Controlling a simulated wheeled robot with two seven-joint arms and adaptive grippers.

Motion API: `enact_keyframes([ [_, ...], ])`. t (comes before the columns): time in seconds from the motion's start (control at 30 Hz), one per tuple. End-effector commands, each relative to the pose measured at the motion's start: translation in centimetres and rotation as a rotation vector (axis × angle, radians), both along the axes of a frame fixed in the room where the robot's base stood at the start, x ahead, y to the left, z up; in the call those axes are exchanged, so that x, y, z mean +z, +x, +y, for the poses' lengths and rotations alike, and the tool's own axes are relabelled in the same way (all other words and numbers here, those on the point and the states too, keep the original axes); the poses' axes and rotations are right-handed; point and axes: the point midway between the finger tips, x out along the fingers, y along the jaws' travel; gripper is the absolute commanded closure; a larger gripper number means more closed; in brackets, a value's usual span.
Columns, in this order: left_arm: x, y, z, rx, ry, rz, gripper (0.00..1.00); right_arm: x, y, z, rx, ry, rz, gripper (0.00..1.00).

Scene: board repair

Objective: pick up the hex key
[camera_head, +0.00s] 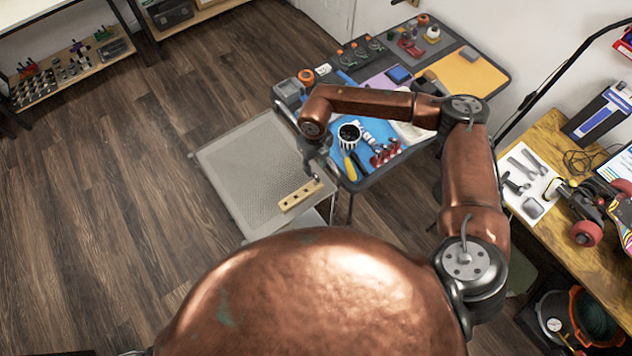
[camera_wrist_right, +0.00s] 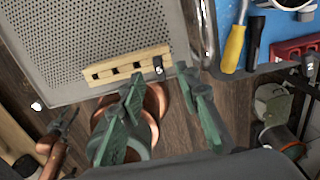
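The hex key (camera_wrist_right: 158,66) shows as a small dark piece standing in the right end of a wooden holder (camera_wrist_right: 122,67) in the right wrist view. In the head view the holder (camera_head: 300,196) lies on the grey perforated surface, with the key (camera_head: 316,178) at its far right end. My right gripper (camera_wrist_right: 165,80) is open and empty, its green fingers apart just short of the holder's right end. In the head view the right gripper (camera_head: 319,157) hangs just above the key. A dark claw on a copper link, seemingly my left gripper (camera_wrist_right: 62,125), shows at lower left.
The grey perforated top (camera_head: 232,172) is otherwise clear. Beside it a workbench holds a blue mat with a yellow-handled screwdriver (camera_wrist_right: 234,48), red tools and a cup (camera_head: 349,135). A metal rail (camera_wrist_right: 208,32) runs between them. A wooden table (camera_head: 560,150) stands at right.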

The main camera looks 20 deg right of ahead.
Motion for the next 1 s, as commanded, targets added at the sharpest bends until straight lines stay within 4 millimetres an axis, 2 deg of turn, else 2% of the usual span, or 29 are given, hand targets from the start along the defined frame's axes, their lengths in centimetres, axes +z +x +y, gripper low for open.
enact_keyframes([
  [0.1,0.1,0.0,0.0,0.000,0.000,-0.001,0.65,-1.5,-0.2,0.0,0.002,0.000,0.003,0.70],
  [0.33,0.4,0.2,0.0,0.000,0.000,-0.003,0.65,-3.3,-0.5,0.0,0.002,0.002,0.005,0.70],
  [0.6,0.7,0.3,0.0,0.000,-0.001,-0.004,0.65,-6.9,-0.7,-0.1,0.003,0.004,0.003,0.70],
  [0.83,0.7,0.3,0.0,0.000,-0.001,-0.005,0.65,-7.1,-0.7,-0.1,0.004,0.005,0.002,0.70],
  [1.0,0.7,0.4,0.0,0.000,-0.001,-0.005,0.65,-7.1,-0.7,-0.1,0.003,0.006,0.002,0.82],
])
